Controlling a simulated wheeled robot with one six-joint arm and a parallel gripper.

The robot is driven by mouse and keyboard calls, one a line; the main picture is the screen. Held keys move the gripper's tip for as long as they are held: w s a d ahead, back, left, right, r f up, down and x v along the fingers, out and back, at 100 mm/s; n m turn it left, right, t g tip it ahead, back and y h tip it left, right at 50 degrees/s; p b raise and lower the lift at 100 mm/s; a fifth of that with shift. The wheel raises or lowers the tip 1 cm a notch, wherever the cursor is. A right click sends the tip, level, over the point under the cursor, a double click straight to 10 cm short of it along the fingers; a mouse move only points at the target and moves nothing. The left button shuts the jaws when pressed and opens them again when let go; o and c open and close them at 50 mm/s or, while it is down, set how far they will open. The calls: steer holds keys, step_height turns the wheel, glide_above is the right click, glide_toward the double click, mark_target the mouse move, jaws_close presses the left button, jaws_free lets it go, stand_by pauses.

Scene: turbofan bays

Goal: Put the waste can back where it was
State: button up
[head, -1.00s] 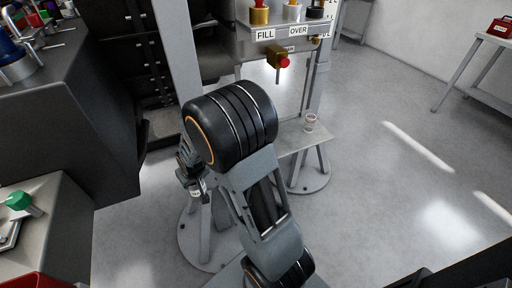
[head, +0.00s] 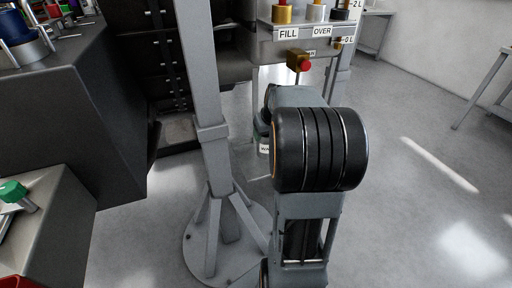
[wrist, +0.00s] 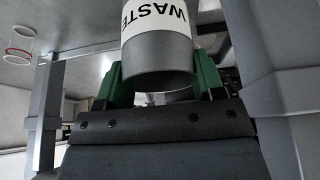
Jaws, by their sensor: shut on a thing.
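The waste can is a grey cylinder with a white label reading WASTE. In the wrist view the waste can (wrist: 160,55) sits between the green fingers of my gripper (wrist: 158,78), which is shut on it. In the head view a small part of the waste can (head: 264,148) with its label shows just left of my arm, right of the grey post. My gripper is mostly hidden behind my arm there. What lies directly under the can is hidden.
A grey post (head: 212,150) on a round foot stands close left of the can. The valve panel (head: 300,45) with FILL and OVER labels is above and behind. In the wrist view a clear red-rimmed cup (wrist: 20,42) is at upper left. Floor (head: 420,220) is open at right.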

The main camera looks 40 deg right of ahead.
steer(key=w+d+f+b, duration=0.1)
steer(key=w+f+b, duration=0.1)
steer(key=w+f, duration=0.6)
steer(key=shift+d+f, duration=0.2)
steer(key=shift+f, duration=0.95)
steer(key=shift+f, duration=0.1)
steer(key=shift+f, duration=0.15)
steer(key=o, duration=1.4)
